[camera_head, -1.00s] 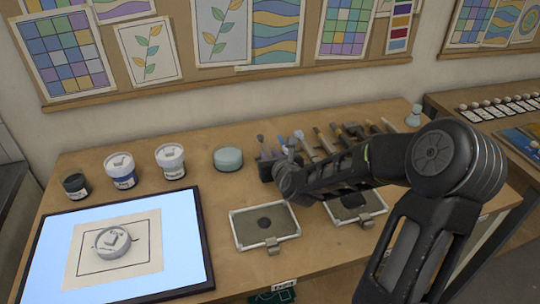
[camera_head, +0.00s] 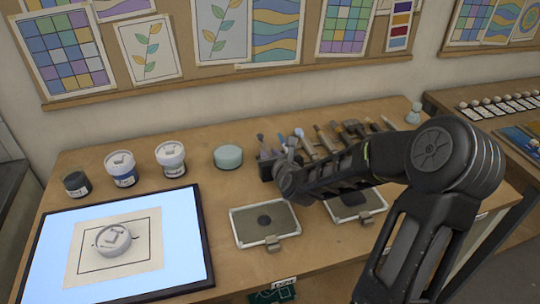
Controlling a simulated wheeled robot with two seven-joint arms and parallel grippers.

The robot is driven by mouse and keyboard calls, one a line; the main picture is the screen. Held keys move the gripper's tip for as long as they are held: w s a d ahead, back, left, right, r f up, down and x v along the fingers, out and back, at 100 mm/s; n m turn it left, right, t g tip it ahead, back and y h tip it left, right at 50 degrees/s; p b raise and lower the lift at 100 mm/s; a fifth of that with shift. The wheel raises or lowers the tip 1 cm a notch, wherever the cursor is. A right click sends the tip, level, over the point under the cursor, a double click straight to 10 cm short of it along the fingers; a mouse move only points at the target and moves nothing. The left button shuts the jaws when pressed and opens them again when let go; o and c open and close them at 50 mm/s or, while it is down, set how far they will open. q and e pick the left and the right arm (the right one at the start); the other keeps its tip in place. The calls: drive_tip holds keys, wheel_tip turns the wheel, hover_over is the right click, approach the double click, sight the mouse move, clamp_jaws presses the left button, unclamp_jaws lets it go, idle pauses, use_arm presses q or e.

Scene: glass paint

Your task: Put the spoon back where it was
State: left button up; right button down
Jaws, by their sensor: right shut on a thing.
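My right gripper (camera_head: 287,184) reaches in from the right over the workbench, beside the tool holder (camera_head: 266,168). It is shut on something. The held thing is mostly hidden by the gripper; a thin grey handle with a rounded top (camera_head: 291,146) shows just above it, and I cannot tell if that is the spoon. Several tools (camera_head: 330,138) with wooden and dark handles stand or lie in a row behind my arm. I cannot pick out the spoon for sure. My left gripper is not in view.
A lit panel (camera_head: 190,250) carries a paper sheet and a round white lid. Jars (camera_head: 121,168) stand behind it, with a pale green round pot (camera_head: 228,157). Two framed trays (camera_head: 265,224) lie near the front, the right one partly under my arm. Bench is clear between panel and trays.

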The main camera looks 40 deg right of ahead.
drive_tip(key=shift+f, duration=0.3)
drive_tip(key=c, duration=1.2)
unclamp_jaws()
drive_tip(key=p+v, duration=0.2)
drive_tip(key=v, duration=0.5)
drive_tip(key=shift+s+r, duration=0.15)
drive_tip(key=shift+s+a, duration=0.15)
drive_tip(key=shift+s, duration=0.1)
